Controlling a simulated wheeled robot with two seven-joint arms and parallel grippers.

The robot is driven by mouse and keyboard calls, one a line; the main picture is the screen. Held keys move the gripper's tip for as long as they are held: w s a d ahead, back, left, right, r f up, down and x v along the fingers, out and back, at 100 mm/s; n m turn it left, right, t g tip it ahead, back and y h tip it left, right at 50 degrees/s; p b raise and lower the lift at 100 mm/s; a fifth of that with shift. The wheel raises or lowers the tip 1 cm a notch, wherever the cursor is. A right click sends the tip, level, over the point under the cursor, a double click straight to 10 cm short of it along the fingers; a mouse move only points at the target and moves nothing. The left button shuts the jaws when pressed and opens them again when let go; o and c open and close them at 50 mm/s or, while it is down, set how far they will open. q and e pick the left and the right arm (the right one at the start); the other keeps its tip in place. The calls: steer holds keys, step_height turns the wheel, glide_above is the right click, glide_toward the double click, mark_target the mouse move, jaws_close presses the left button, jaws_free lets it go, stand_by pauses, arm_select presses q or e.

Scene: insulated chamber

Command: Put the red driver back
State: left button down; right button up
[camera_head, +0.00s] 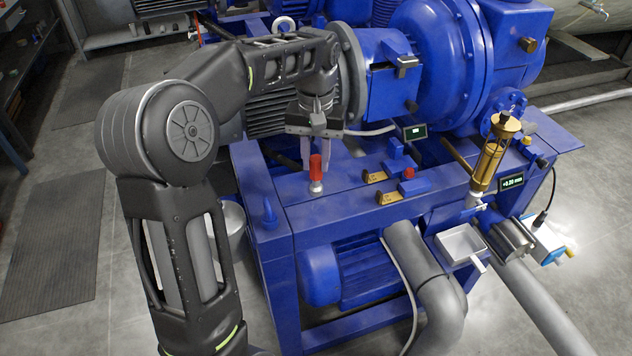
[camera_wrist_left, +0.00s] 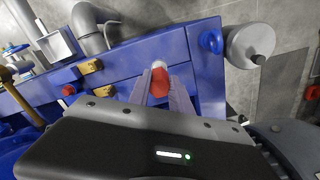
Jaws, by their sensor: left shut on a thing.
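The red driver (camera_head: 316,168) has a red grip on top and a pale metal lower end, and it stands about upright at the blue bench top (camera_head: 345,205). It also shows in the left wrist view (camera_wrist_left: 159,84), with its pale end past the fingertips. My left gripper (camera_head: 319,155) points down at the driver and is shut on its red part; the fingers also show in the wrist view (camera_wrist_left: 162,92). I cannot tell whether the driver's lower end touches the bench. My right gripper is not in view.
Brass blocks (camera_head: 388,197) and a small red knob (camera_head: 409,172) sit to the right on the bench. A brass cylinder (camera_head: 489,160) and a metal tray (camera_head: 460,244) are farther right. The large blue machine (camera_head: 430,60) stands behind. A grey bucket (camera_head: 233,222) is at left.

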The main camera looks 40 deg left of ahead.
mark_target(316, 178)
arm_select(q)
steer(key=shift+f, duration=0.55)
step_height(316, 178, down, 3)
steer(key=shift+f+p, duration=0.1)
steer(key=shift+p, duration=0.25)
steer(key=shift+f, duration=0.25)
steer(key=shift+f, duration=0.15)
steer(key=c, duration=1.2)
jaws_free()
steer(key=shift+o, duration=0.2)
